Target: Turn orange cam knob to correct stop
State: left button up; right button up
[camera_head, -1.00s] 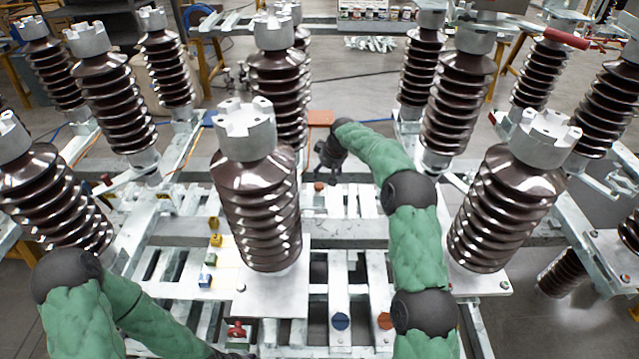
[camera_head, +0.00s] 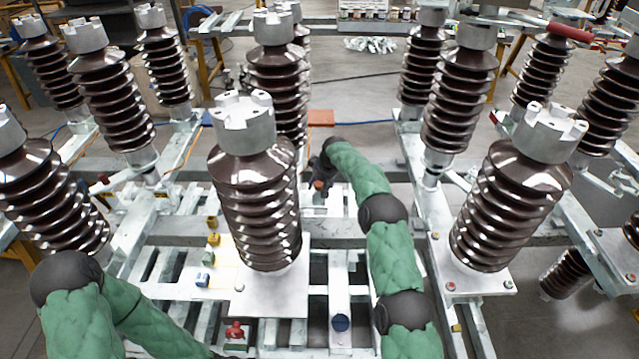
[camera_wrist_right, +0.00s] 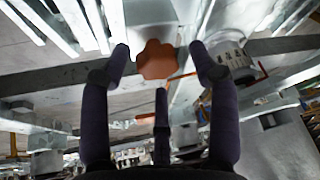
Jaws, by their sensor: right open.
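The orange cam knob (camera_head: 319,184) sits beyond the near middle insulator, at the end of my right arm. In the right wrist view the knob (camera_wrist_right: 157,60) is a lobed orange disc seen face-on between my fingers. My right gripper (camera_head: 322,172) is at the knob, small and dark in the head view. In the wrist view its fingers (camera_wrist_right: 160,50) are spread, with gaps on both sides of the knob. Contact cannot be told. The knob's stops and pointer cannot be made out. My left arm comes in at lower left; its gripper is out of sight.
Tall brown insulators with grey caps (camera_head: 243,120) stand around the right arm, one close on its left. A blue disc (camera_head: 340,323) and a red knob (camera_head: 235,330) sit on the near frame. An orange-red box (camera_head: 320,118) lies beyond my gripper.

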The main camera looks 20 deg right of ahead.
jog(key=c, duration=1.1)
jog(key=shift+o, duration=0.2)
jog(key=shift+r, duration=0.15)
jog(key=shift+m, duration=0.3)
